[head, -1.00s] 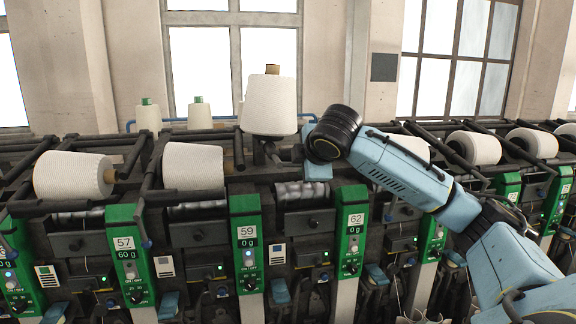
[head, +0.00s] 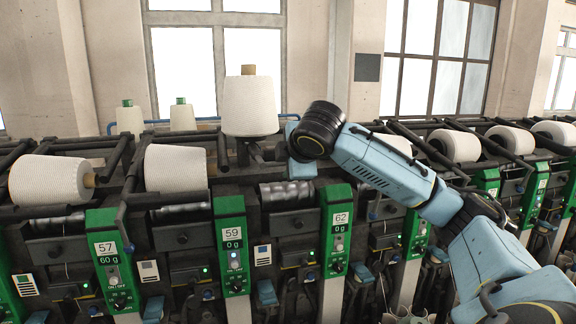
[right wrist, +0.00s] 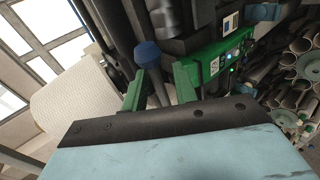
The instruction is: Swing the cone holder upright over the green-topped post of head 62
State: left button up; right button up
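A white yarn cone (head: 250,105) stands upright on its holder above head 62, whose green panel (head: 338,230) is to its lower right. Its brown tube tip points up. It also shows tilted at the left of the right wrist view (right wrist: 75,105). My right gripper (head: 302,168) is just right of the cone's base; its fingers are hidden in the head view. In the right wrist view its two green fingers (right wrist: 160,88) stand apart, with a dark stem topped by a blue knob (right wrist: 148,55) between or just beyond them. I see no clear grip. My left gripper is out of view.
Cones lie tilted on the neighbouring heads, at panel 59 (head: 232,245) and panel 57 (head: 107,255). Two green-topped items (head: 181,115) stand behind the machine. Dark bars and levers crowd the machine top. Free air surrounds the upright cone's top.

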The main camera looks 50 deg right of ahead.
jog(key=v, duration=1.2)
jog(key=shift+s, duration=0.3)
jog(key=shift+a, duration=0.15)
dwell(0.5)
